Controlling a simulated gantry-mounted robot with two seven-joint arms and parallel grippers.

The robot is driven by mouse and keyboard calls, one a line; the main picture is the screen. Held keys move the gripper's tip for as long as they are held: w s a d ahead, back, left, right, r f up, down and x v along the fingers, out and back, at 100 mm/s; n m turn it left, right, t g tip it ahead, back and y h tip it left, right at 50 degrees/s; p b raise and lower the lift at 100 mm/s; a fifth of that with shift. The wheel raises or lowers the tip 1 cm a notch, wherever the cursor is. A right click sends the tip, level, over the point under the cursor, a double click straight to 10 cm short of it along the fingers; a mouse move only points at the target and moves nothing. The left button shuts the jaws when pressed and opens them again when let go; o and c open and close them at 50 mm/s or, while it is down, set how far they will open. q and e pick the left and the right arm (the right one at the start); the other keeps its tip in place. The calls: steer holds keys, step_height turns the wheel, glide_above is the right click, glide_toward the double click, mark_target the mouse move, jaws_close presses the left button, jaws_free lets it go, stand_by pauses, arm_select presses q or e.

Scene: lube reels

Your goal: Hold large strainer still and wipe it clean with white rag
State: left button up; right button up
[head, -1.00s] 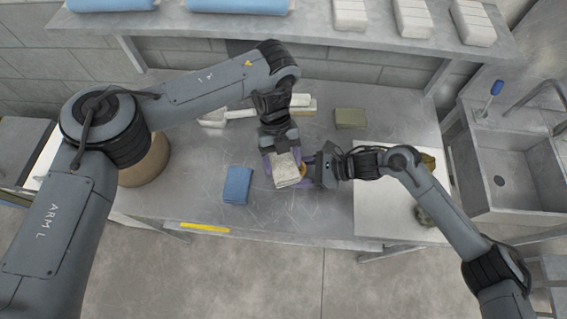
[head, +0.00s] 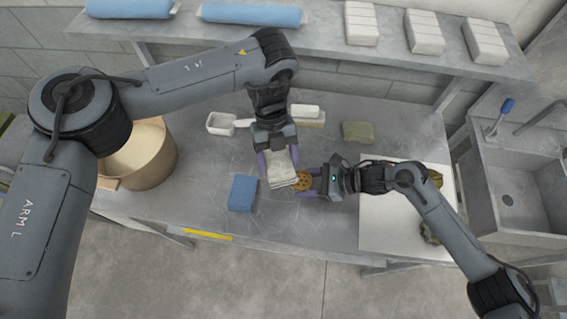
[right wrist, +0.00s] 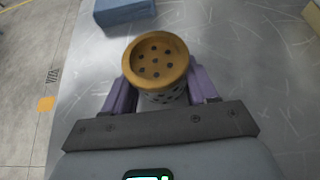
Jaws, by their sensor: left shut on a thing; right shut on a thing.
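The large strainer (head: 302,180) is a round brass-coloured piece with a perforated face. My right gripper (head: 309,182) is shut on its side. In the right wrist view the strainer (right wrist: 160,62) sits between the purple fingers of that gripper (right wrist: 161,92), with its rim and dark holes facing up. The white rag (head: 281,171) is a folded pale cloth. My left gripper (head: 278,158) is shut on it, just left of and slightly above the strainer in the head view. The rag's lower right corner is at the strainer's edge; I cannot tell whether they touch. The right wrist view does not show the rag.
A white tray (head: 220,124), pale blocks (head: 308,116) and an olive block (head: 358,131) lie behind. A tan pot (head: 139,158) stands left. A white board (head: 385,232) lies right.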

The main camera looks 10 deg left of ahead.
arm_select(q)
steer(key=shift+a+r, duration=0.4)
steer(key=shift+r, duration=0.4)
steer(key=shift+a+r, duration=0.45)
steer(key=shift+r, duration=0.4)
steer(key=shift+a+r, duration=0.4)
steer(key=shift+r, duration=0.4)
arm_select(e)
steer(key=o, duration=0.9)
steer(key=shift+c, duration=0.2)
